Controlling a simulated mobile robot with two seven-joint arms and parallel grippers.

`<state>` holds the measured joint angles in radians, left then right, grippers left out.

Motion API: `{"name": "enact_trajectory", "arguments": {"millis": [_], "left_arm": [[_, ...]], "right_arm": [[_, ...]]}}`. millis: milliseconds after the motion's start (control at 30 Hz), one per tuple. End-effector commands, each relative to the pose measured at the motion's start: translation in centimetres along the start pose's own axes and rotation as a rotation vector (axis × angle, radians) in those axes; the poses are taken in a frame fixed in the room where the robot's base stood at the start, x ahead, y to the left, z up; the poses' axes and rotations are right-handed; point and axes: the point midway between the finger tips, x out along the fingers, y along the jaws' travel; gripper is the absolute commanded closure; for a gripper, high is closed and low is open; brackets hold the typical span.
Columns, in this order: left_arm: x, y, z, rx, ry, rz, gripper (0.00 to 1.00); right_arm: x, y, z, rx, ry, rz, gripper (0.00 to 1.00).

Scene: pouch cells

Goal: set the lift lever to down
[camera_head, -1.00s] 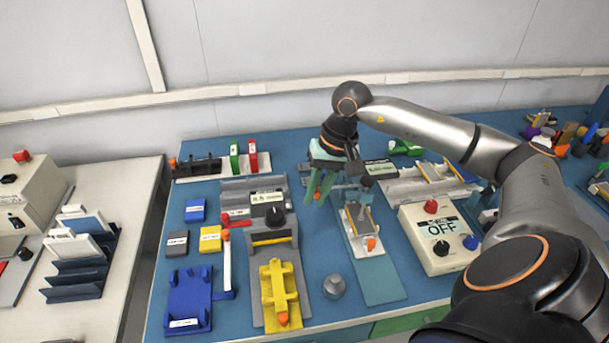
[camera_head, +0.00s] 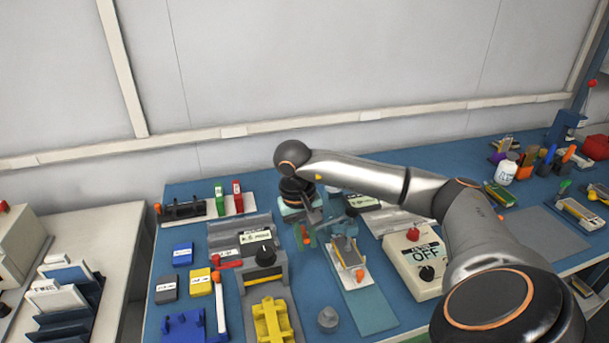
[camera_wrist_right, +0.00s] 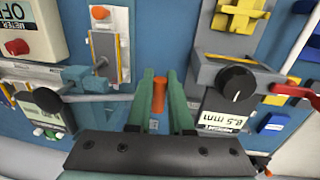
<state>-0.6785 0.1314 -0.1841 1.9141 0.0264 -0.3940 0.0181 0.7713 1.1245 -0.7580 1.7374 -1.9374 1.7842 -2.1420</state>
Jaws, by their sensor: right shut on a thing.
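My right gripper (camera_head: 307,236) hangs low over the blue bench between the black-knob fixture and the narrow cell fixture. In the right wrist view its green fingers (camera_wrist_right: 160,98) are closed around an upright orange cylindrical grip (camera_wrist_right: 159,94). The orange grip also shows in the head view (camera_head: 306,234). It looks like a lever handle, but its lower end is hidden, so I cannot tell whether it is the lift lever or which way it is set. A white bar with an orange tip (camera_head: 219,305) stands left of the black-knob fixture. My left gripper is out of view.
The black-knob fixture (camera_head: 265,258) and its red handle (camera_head: 228,264) are left of the gripper. The narrow cell fixture (camera_head: 347,252) and the OFF meter box (camera_head: 418,262) are right of it. A small grey knob (camera_head: 328,319) stands in front.

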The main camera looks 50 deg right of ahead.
Motion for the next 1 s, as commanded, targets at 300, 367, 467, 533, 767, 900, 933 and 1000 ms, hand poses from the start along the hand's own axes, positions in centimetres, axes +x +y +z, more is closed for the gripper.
{"name": "enact_trajectory", "arguments": {"millis": [300,367,467,533,767,900,933,1000], "left_arm": [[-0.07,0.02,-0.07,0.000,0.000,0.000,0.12],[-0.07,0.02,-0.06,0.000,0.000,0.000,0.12],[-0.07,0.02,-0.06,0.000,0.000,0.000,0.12],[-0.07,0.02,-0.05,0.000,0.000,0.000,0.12],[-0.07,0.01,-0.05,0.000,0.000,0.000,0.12],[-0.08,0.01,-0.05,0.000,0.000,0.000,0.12],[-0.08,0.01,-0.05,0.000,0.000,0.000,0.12],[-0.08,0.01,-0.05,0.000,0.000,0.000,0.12]], "right_arm": [[0.42,0.10,0.00,0.002,-0.001,0.048,1.00],[0.45,0.11,0.00,0.002,-0.001,0.050,1.00],[0.47,0.12,0.01,0.002,-0.001,0.050,1.00],[0.48,0.12,0.01,0.002,-0.001,0.050,1.00],[0.48,0.12,0.02,0.001,-0.001,0.050,0.66],[0.44,0.12,0.01,0.001,-0.001,0.049,0.51],[0.44,0.12,0.01,0.001,-0.001,0.049,0.51],[0.42,0.11,0.00,0.001,-0.001,0.048,0.51]]}}
